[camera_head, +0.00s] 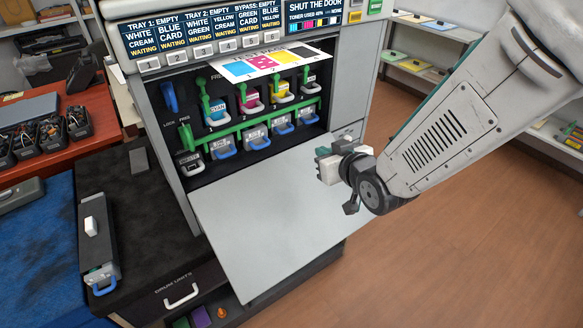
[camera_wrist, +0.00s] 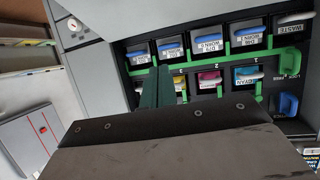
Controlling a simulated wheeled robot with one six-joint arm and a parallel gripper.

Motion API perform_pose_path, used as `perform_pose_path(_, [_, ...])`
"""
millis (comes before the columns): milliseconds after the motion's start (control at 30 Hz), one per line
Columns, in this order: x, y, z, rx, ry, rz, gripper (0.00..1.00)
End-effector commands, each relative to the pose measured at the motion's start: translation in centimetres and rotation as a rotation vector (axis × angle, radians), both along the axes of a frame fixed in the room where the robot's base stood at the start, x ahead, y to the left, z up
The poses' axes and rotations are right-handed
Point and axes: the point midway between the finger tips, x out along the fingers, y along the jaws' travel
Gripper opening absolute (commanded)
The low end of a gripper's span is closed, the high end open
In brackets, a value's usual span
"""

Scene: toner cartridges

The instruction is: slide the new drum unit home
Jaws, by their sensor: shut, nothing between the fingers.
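Several drum units with blue handles sit in the lower row of the open printer: one each at the left (camera_head: 222,150), middle left (camera_head: 256,140), middle right (camera_head: 282,126) and right (camera_head: 308,116). They also show in the wrist view (camera_wrist: 209,44). A long dark unit with a blue handle (camera_head: 97,235) lies on the black cabinet at left. My gripper (camera_head: 325,166) is shut and empty, over the right part of the lowered door, apart from the drums. A dark green finger (camera_wrist: 152,92) shows in the wrist view.
The lowered grey door (camera_head: 265,215) spreads before the bay. A green bar with a handle (camera_head: 186,137) runs above the drums, below the toners (camera_head: 216,112). A waste box (camera_head: 189,163) sits at left. A blue lever (camera_head: 169,97) is higher. Open floor (camera_head: 455,250) lies right.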

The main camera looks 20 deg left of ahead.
Motion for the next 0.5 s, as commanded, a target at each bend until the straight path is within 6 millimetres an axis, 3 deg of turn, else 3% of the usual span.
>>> perform_pose_path(33, [-0.9, 2.0, -1.3, 0.031, -0.027, 0.044, 0.0])
perform_pose_path(100, [-1.8, 4.1, -2.0, 0.079, -0.069, 0.088, 0.0])
perform_pose_path(200, [-3.0, 5.9, -2.7, 0.135, -0.111, 0.131, 0.0])
perform_pose_path(333, [-3.7, 7.0, -3.0, 0.172, -0.139, 0.157, 0.0])
perform_pose_path(500, [-3.1, 8.1, -3.2, 0.18, -0.146, 0.162, 0.0])
